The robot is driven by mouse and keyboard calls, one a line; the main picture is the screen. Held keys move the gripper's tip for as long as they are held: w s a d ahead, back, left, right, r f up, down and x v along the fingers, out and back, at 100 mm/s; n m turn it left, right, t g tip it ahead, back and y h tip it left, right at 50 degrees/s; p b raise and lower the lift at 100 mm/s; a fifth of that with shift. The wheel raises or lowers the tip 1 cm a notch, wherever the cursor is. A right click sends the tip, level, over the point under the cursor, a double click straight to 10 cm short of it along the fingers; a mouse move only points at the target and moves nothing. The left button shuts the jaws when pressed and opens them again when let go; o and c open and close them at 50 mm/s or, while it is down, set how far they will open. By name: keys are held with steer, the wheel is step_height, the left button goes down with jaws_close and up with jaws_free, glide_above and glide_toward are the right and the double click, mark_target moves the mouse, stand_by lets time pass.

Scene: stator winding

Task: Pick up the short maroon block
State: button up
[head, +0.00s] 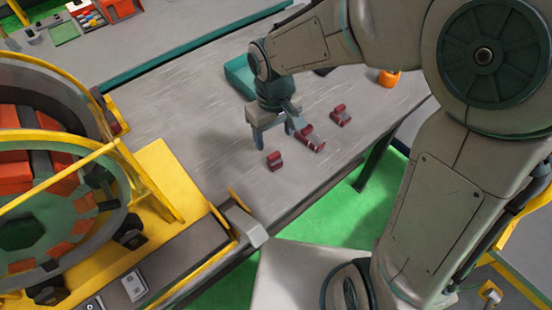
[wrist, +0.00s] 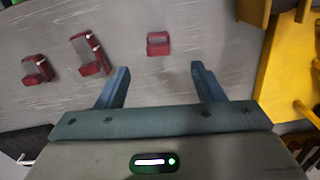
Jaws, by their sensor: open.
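Three maroon blocks lie on the grey table. The short maroon block (head: 274,160) is nearest the yellow machine; in the wrist view it (wrist: 158,43) lies just beyond the fingertips, centred between them. A longer maroon block (head: 313,143) with a pale stripe lies in the middle, also in the wrist view (wrist: 92,56). A third, mid-sized maroon block (head: 341,116) is farthest right, at left in the wrist view (wrist: 37,70). My gripper (head: 272,135) is open and empty over the table, pointing down; its two blue fingers (wrist: 160,70) are spread apart. Neither finger appears to touch a block.
A teal box (head: 239,76) lies behind my gripper. An orange round object (head: 389,78) stands near the table's far right edge. The yellow-framed stator machine (head: 165,180) fills the left side. The table is clear around the short block.

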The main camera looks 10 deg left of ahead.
mark_target(275, 156)
steer(key=f, duration=1)
steer(key=shift+w+f+p, duration=0.25)
steer(key=shift+f+p, duration=0.1)
jaws_close()
